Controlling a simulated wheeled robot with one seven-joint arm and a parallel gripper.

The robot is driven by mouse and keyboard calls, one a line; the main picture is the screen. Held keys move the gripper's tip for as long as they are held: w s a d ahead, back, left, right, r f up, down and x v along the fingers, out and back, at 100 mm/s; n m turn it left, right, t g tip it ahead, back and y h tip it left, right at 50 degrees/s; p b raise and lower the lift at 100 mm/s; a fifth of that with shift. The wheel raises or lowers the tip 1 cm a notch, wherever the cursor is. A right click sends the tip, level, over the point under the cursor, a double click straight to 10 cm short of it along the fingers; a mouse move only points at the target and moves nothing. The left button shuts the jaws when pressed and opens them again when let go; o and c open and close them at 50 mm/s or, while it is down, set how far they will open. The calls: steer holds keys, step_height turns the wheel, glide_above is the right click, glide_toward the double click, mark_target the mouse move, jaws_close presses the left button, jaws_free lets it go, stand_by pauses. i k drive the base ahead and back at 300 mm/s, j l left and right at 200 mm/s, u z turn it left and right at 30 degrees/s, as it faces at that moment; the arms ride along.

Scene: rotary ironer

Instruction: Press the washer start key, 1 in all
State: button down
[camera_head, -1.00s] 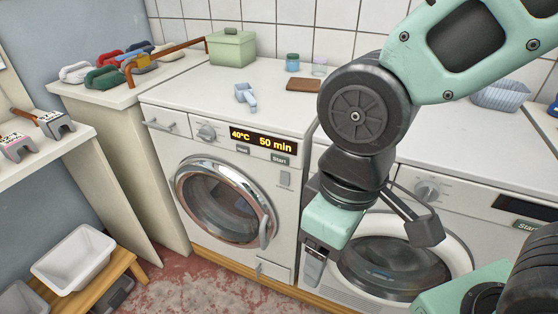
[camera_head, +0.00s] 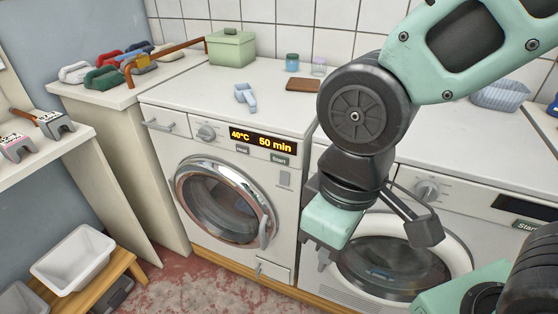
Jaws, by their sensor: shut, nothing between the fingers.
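The washer (camera_head: 160,140) stands left of centre with its round glass door (camera_head: 222,203) closed. Its lit display (camera_head: 262,141) reads 40°C and 50 min. My arm hides part of the second machine.
A second front-loading machine (camera_head: 455,225) on the right has its own Start key (camera_head: 525,226). A blue scoop (camera_head: 246,97), a brown block (camera_head: 303,85) and a green box (camera_head: 232,47) sit on top. A white basin (camera_head: 75,258) is on a low bench at lower left.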

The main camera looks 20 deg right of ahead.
mark_target(285, 160)
steer(key=j+z, duration=0.3)
steer(key=j, duration=0.15)
steer(key=j+z, duration=0.35)
steer(key=k+j+z, duration=0.15)
steer(key=j+z, duration=0.15)
steer(key=j, duration=0.15)
steer(key=k+j+z, duration=0.1)
steer(key=j+z, duration=0.2)
steer(key=j, duration=0.1)
